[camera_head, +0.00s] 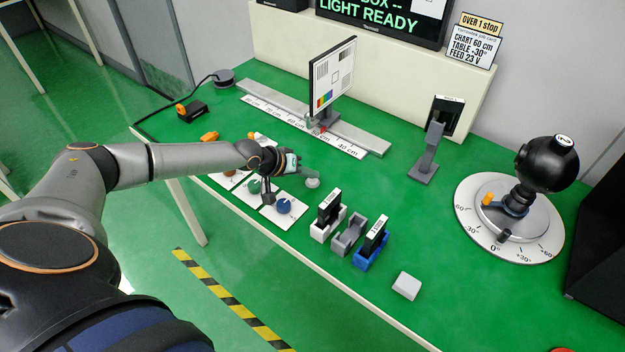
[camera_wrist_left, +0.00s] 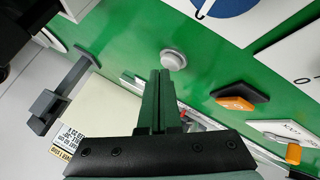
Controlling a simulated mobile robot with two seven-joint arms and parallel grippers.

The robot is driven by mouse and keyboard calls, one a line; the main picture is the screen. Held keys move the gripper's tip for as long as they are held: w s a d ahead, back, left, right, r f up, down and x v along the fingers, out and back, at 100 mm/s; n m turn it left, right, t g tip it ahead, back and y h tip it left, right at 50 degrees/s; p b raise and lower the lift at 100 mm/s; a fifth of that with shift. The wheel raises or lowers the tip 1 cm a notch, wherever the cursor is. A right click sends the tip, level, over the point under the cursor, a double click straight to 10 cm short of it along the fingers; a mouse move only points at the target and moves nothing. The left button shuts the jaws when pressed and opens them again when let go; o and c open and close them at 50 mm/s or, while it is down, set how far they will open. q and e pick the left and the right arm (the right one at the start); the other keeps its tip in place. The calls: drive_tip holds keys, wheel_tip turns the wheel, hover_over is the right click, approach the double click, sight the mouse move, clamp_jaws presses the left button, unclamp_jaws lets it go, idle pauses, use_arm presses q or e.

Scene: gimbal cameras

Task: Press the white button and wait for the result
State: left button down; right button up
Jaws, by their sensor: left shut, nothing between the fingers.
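The white button (camera_head: 312,183) is a small round pale cap on the green table, near the card with the blue knob. My left gripper (camera_head: 314,173) is shut and empty, just above and beside the button in the head view. In the left wrist view the shut fingers (camera_wrist_left: 161,76) point at the button (camera_wrist_left: 173,59), whose whole round top shows just beyond their tips. I cannot tell whether they touch it. The screen (camera_head: 385,18) at the back reads "LIGHT READY"; its top line is cut off. My right gripper is not in view.
Cards with a green knob (camera_head: 255,186) and a blue knob (camera_head: 284,206) lie near the gripper. A test chart (camera_head: 332,75) stands on a rail behind.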

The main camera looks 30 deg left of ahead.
sight(309, 182)
use_arm(q)
drive_tip(key=shift+f+b, duration=0.35)
drive_tip(key=shift+f, duration=0.15)
idle(0.5)
drive_tip(key=shift+r, duration=0.15)
drive_tip(key=shift+r+p, duration=0.75)
drive_tip(key=shift+p, duration=0.15)
wheel_tip(309, 182, up, 5)
drive_tip(key=p, duration=0.5)
drive_tip(key=shift+r, duration=0.1)
idle(0.4)
